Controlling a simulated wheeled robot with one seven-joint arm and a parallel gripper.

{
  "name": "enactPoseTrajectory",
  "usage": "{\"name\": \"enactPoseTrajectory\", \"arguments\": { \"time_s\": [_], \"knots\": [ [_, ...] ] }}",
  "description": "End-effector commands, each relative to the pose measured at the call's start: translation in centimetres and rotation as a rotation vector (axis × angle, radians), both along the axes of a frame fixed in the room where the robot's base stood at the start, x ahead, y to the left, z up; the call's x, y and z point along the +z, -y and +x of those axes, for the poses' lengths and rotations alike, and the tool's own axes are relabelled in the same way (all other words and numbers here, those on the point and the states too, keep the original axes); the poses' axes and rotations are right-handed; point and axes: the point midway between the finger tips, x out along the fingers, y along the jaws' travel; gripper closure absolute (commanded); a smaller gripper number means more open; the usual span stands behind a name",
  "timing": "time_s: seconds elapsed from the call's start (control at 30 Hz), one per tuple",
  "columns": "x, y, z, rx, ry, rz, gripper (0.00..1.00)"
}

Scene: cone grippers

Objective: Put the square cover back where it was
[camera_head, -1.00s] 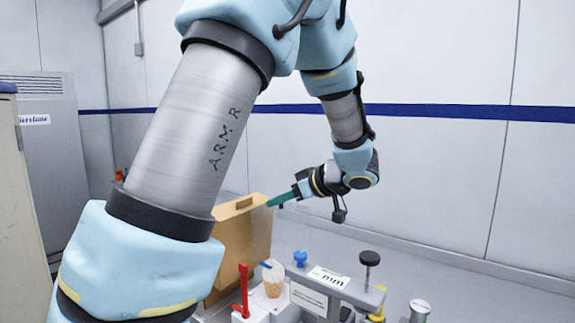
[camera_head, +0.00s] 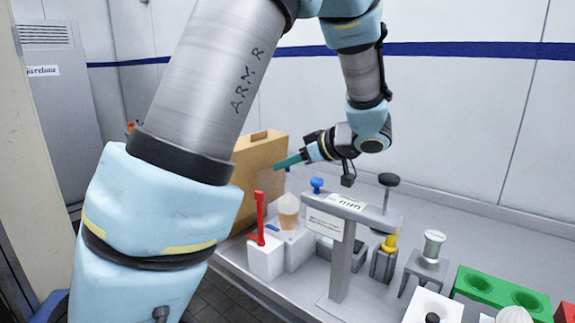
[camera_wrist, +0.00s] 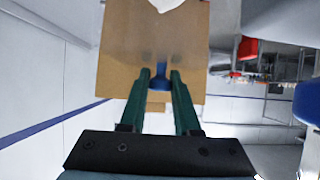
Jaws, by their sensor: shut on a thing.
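A tan square panel (camera_head: 247,178) stands upright at the back left in the head view; it appears to be the square cover, though I cannot tell whether it is separate from a box behind it. My gripper (camera_head: 280,163) reaches leftward to the upper right part of the panel. Its green fingers are shut on the blue knob in the wrist view (camera_wrist: 160,78). The panel's lower part is partly hidden.
An ice-cream cone (camera_head: 288,215) in a white holder and a red lever (camera_head: 260,215) stand in front of the panel. A grey stand (camera_head: 342,245) is to the right. A green block (camera_head: 500,292) lies at the lower right.

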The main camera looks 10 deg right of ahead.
Motion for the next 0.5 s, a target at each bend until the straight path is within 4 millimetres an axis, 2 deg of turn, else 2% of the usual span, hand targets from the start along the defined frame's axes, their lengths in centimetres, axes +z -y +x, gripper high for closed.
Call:
{"name": "enactPoseTrajectory", "arguments": {
  "time_s": [0.03,0.13,0.5],
  "knots": [
    [-0.85,0.04,0.0,0.0,0.001,-0.001,1.0],
    [-1.24,0.04,0.0,0.0,0.001,-0.001,1.0],
    [-1.21,0.03,0.0,0.0,0.001,-0.001,1.0]
  ]
}}
